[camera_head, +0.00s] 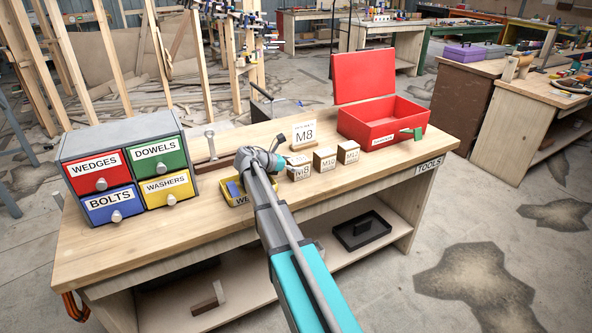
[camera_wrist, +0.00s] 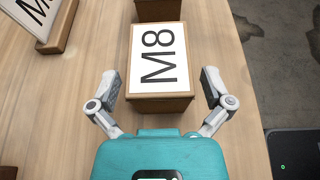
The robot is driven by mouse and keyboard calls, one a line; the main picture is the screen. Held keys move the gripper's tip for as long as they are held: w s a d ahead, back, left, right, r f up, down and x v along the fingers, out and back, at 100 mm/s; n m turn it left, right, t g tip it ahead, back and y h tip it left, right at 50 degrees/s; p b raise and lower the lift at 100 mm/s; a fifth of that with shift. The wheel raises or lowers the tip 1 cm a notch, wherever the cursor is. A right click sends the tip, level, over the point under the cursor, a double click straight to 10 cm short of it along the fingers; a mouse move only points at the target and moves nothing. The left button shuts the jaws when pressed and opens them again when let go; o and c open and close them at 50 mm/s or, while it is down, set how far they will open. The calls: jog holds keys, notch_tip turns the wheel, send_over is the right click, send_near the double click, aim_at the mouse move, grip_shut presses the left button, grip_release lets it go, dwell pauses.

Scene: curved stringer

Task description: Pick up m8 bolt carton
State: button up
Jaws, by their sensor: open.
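The M8 bolt carton (camera_head: 300,171) is a small cardboard box with a white M8 label. It stands on the workbench at the near end of a row of cartons. In the wrist view the M8 carton (camera_wrist: 158,62) lies ahead of my gripper, its near part between the fingertips. My gripper (camera_wrist: 167,90) is open, one finger on each side of the carton, with small gaps and no clear contact. In the head view my gripper (camera_head: 268,160) is at the left of the carton, its fingers partly hidden by the arm.
M10 (camera_head: 325,159) and M12 (camera_head: 348,152) cartons stand close beyond it. An M8 sign (camera_head: 303,134) stands behind. A yellow bin (camera_head: 236,200) sits left under my arm. A red open toolbox (camera_head: 384,120) is at the right, a drawer cabinet (camera_head: 128,173) at the left.

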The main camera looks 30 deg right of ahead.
jog(key=c, duration=1.2)
jog(key=shift+r, duration=0.1)
notch_tip(320, 180, up, 3)
jog(key=p, duration=0.3)
jog(key=shift+s+d+r+p, duration=1.2)
jog(key=shift+d+r+p, duration=0.5)
jog(key=shift+d, duration=0.3)
jog(key=shift+s+d+r+p, duration=1.25)
jog(key=shift+d+r+p, duration=0.35)
jog(key=shift+d, duration=0.4)
jog(key=shift+s+d+r+p, duration=1.2)
jog(key=shift+d+r+p, duration=0.5)
jog(key=shift+d, duration=0.3)
jog(key=shift+f, duration=0.1)
